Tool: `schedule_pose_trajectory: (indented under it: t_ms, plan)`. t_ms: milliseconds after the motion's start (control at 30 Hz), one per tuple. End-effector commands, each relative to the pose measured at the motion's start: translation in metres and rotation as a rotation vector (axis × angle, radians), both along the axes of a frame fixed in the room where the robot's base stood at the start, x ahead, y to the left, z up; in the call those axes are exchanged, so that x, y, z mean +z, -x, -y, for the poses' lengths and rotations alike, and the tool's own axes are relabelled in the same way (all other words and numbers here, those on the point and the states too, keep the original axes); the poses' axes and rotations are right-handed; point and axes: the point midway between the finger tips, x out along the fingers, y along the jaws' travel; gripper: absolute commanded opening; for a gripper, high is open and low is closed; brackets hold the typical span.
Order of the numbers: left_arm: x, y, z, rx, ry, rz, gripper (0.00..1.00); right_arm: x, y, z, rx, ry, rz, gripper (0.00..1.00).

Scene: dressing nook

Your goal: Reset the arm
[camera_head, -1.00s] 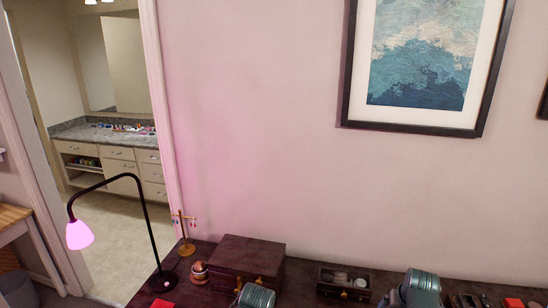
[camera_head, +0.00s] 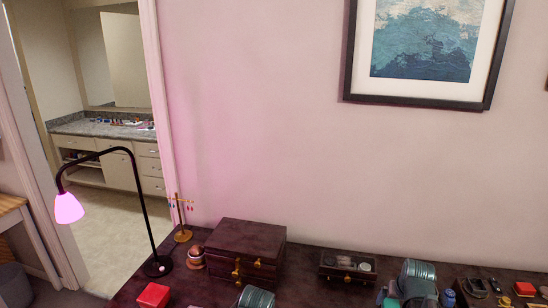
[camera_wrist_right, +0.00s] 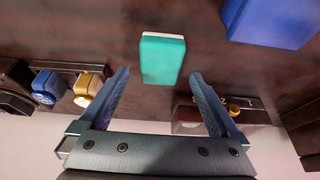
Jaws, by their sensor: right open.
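My right gripper (camera_wrist_right: 160,74) is open, with its two blue-grey fingers apart and nothing held between them. Beyond the fingertips, a teal box with a white edge (camera_wrist_right: 163,58) lies on the dark desk top. In the head view my right arm shows at the lower right, above the desk, and its fingers are hard to make out. Part of my left arm shows at the bottom middle; its gripper is out of the picture.
The dark desk (camera_head: 305,268) carries a wooden jewelry box (camera_head: 245,250), an open drawer-like case (camera_head: 347,267), a red box (camera_head: 153,295), a lamp (camera_head: 69,208) and an earring stand (camera_head: 182,217). In the wrist view, watches (camera_wrist_right: 86,88) sit left and a blue box (camera_wrist_right: 270,20) upper right.

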Motion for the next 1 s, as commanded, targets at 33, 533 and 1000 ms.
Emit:
schedule_pose_trajectory:
  t_ms: [33,533,1000]
  plan:
    - [-0.010,0.000,0.000,0.000,0.000,0.000,0.76,-0.010,-0.003,0.001,0.000,0.000,0.000,0.98]
    - [0.019,0.000,0.000,0.000,0.000,0.000,0.76,0.019,-0.004,0.001,0.000,0.000,0.000,0.98]
    - [0.079,0.000,0.000,0.000,0.000,0.000,0.76,0.079,-0.004,0.001,0.000,0.000,0.000,0.98]
